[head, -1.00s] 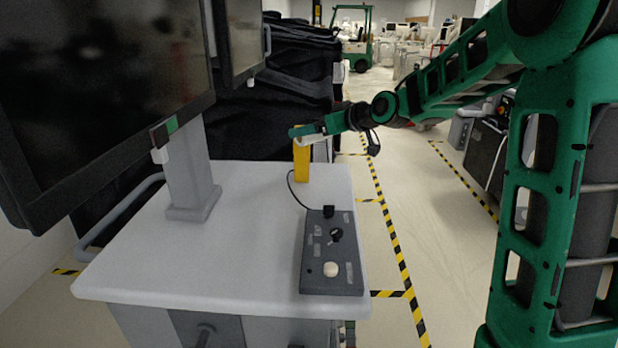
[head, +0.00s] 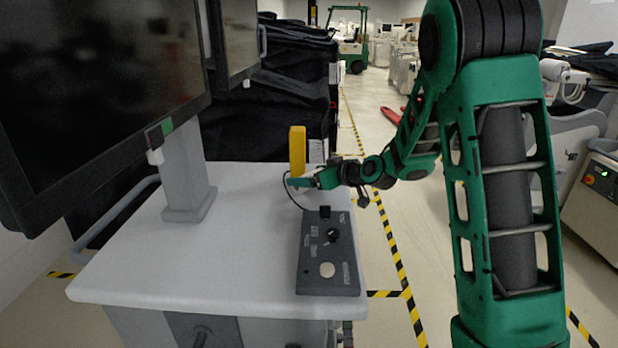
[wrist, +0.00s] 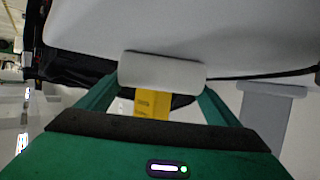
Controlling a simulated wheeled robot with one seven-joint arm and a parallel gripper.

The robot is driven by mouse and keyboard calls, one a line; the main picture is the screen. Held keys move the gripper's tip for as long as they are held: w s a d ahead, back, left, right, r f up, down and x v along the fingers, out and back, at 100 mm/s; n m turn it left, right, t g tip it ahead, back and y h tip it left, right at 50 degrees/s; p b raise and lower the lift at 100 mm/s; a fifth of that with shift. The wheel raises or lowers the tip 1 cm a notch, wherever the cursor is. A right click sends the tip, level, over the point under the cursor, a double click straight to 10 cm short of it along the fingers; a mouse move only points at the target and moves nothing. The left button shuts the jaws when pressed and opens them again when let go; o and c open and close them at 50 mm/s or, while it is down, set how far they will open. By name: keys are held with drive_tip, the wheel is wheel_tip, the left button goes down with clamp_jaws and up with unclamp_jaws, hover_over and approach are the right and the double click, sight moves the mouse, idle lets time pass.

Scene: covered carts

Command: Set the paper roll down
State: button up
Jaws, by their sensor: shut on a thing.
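The paper roll, a short pale grey-white cylinder (wrist: 162,70), lies crosswise between the tips of my gripper in the wrist view. My gripper (wrist: 160,85) is shut on it. In the head view my gripper (head: 300,182) is low over the far right part of the white cart top (head: 235,235), in front of the lower part of a yellow upright block. The roll is mostly hidden there. I cannot tell whether the roll touches the cart top.
The yellow block (head: 297,150) stands close behind my gripper and shows in the wrist view (wrist: 152,103). A dark control box (head: 328,252) with a cable sits nearer on the right. A monitor (head: 100,85) on a grey post (head: 187,175) stands left. The cart's middle is clear.

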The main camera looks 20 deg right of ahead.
drive_tip(key=o, duration=1)
